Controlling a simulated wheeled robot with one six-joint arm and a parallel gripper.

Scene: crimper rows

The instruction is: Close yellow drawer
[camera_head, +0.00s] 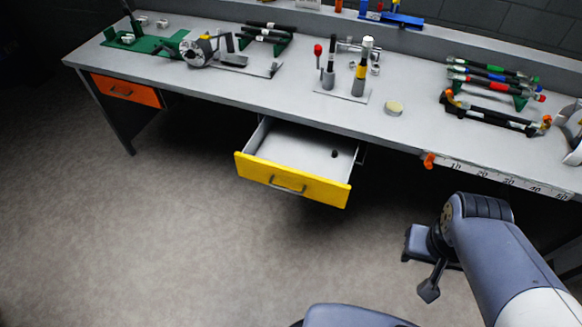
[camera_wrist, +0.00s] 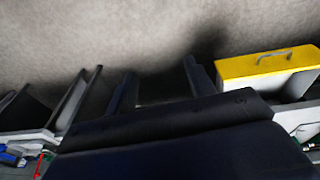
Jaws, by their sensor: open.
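The yellow drawer (camera_head: 292,181) is pulled out from under the grey workbench, with a grey handle on its front. A small black object (camera_head: 334,153) lies inside it. My gripper (camera_head: 418,268) is below the bench edge, to the right of the drawer and apart from it. In the wrist view the yellow drawer (camera_wrist: 268,65) shows at the upper right, upside down. The two fingers of my gripper (camera_wrist: 160,82) stand apart there, with only floor seen between them.
An orange drawer (camera_head: 126,91) at the left end of the workbench (camera_head: 210,85) is shut. Tools and several hose assemblies (camera_head: 495,90) stand on the bench top. A ruler strip (camera_head: 498,177) runs along the front edge at right. The floor (camera_head: 150,235) before the drawer is clear.

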